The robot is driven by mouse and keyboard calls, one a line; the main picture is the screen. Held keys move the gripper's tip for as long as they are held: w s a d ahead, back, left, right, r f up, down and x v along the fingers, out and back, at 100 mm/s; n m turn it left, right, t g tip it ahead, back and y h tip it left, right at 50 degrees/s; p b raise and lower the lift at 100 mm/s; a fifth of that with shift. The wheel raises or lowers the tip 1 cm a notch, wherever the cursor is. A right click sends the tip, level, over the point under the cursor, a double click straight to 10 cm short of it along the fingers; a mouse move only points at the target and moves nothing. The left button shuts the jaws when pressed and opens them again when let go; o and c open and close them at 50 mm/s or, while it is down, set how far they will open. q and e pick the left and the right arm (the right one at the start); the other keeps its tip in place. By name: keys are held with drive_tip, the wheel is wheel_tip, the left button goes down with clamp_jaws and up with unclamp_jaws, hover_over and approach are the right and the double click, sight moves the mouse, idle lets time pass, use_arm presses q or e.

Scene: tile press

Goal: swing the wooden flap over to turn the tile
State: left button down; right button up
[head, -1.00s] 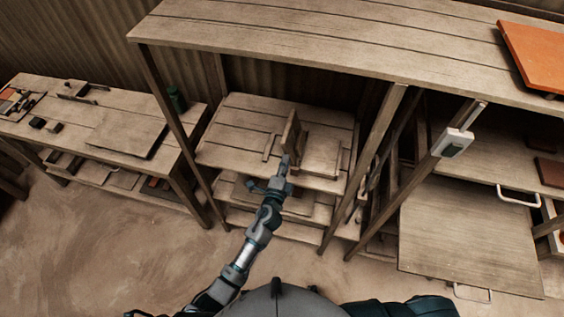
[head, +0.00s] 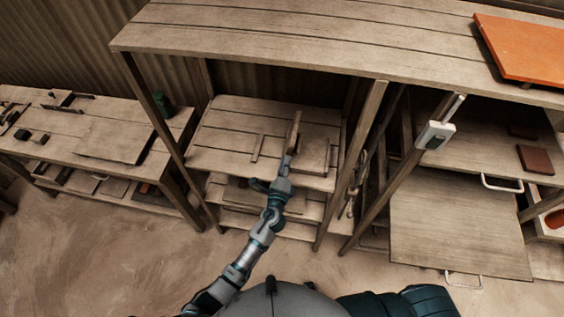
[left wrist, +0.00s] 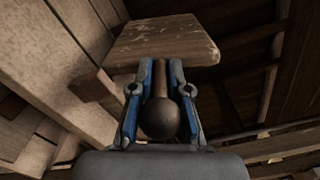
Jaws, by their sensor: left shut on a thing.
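The wooden flap (head: 295,130) stands up on edge on the slatted wooden shelf top (head: 225,135), seen almost edge-on in the head view. In the left wrist view the flap (left wrist: 160,42) is a worn board with a handle ending in a dark round knob (left wrist: 160,118). My left gripper (head: 287,161) is at the flap's near side. Its blue-lined fingers, also in the left wrist view (left wrist: 160,85), are shut on the handle, one on each side. A flat wooden plate (head: 314,154) lies right of the flap. I cannot make out the tile. My right gripper is out of view.
Posts (head: 352,165) stand to the right. A workbench (head: 60,120) is at the left. A thin wooden strip (head: 257,147) lies left of the flap.

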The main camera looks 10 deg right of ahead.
use_arm(q)
drive_tip(key=shift+s+d+f+m, duration=0.25)
drive_tip(key=shift+d+m, duration=0.1)
drive_tip(key=shift+m, duration=0.2)
drive_tip(key=shift+s+d+f+m, duration=0.1)
drive_tip(key=shift+d+f+m, duration=0.2)
drive_tip(key=shift+m, duration=0.25)
drive_tip(key=shift+d+m, duration=0.15)
drive_tip(key=shift+m, duration=0.15)
drive_tip(key=shift+s+f, duration=0.1)
drive_tip(key=shift+f, duration=0.05)
drive_tip(key=c, duration=1.3)
unclamp_jaws()
drive_tip(key=shift+o, duration=0.8)
drive_tip(key=shift+d, duration=0.1)
drive_tip(key=shift+r, duration=0.2)
drive_tip(key=v, duration=1.1)
drive_tip(key=shift+s, duration=0.35)
